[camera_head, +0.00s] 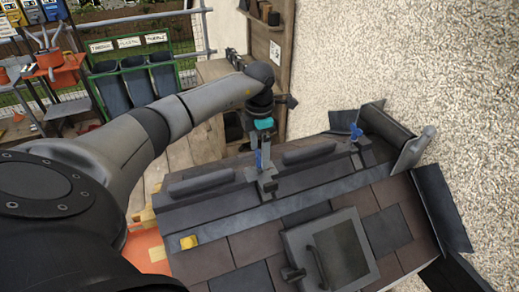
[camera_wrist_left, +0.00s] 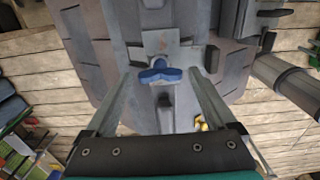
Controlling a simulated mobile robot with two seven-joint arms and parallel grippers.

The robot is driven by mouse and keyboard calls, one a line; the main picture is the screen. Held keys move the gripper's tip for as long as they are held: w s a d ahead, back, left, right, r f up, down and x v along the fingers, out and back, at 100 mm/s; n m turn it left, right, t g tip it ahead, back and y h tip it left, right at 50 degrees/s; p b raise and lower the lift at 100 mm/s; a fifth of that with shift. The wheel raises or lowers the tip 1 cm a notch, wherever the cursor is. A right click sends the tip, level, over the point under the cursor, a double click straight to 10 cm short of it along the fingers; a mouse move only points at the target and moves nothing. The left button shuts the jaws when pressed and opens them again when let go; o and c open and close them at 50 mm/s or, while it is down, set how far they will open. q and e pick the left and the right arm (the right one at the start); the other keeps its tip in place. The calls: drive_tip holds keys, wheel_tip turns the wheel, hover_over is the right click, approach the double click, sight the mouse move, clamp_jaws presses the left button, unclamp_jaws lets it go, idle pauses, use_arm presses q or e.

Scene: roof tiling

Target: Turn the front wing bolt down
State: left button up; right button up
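A blue wing bolt (camera_head: 258,159) stands on a grey metal clamp (camera_head: 267,184) at the ridge of the small tiled roof. In the left wrist view the wing bolt (camera_wrist_left: 160,72) lies with its wings roughly crosswise, between and a little beyond my fingers. My left gripper (camera_head: 262,150) points down over this clamp. In the left wrist view its two fingers (camera_wrist_left: 160,88) are spread apart, with a visible gap on each side of the bolt. A second blue wing bolt (camera_head: 356,131) sits on another clamp farther along the ridge. My right gripper is not in view.
A roof window (camera_head: 330,252) is set in the brown tiles below the ridge. A yellow block (camera_head: 188,242) sits at the roof's lower left. A rough plaster wall (camera_head: 440,70) bounds the right. Dark bins (camera_head: 135,85) stand at the back left.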

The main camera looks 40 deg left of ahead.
use_arm(q)
drive_tip(key=c, duration=1.2)
drive_tip(key=shift+o, duration=0.2)
drive_tip(key=shift+m+b, duration=0.8)
drive_tip(key=shift+m, duration=0.5)
drive_tip(key=m+b, duration=0.1)
drive_tip(key=m, duration=0.1)
drive_tip(key=shift+w+m, duration=0.1)
drive_tip(key=shift+m, duration=0.3)
drive_tip(key=m+b, duration=0.2)
drive_tip(key=m, duration=0.3)
drive_tip(key=shift+w+a+r, duration=0.1)
drive_tip(key=shift+r, duration=0.05)
drive_tip(key=m+b, duration=0.1)
drive_tip(key=m, duration=0.5)
drive_tip(key=shift+m, duration=0.3)
drive_tip(key=m, duration=0.5)
drive_tip(key=shift+r+b, duration=0.1)
drive_tip(key=shift+b, duration=0.25)
drive_tip(key=shift+m, duration=0.3)
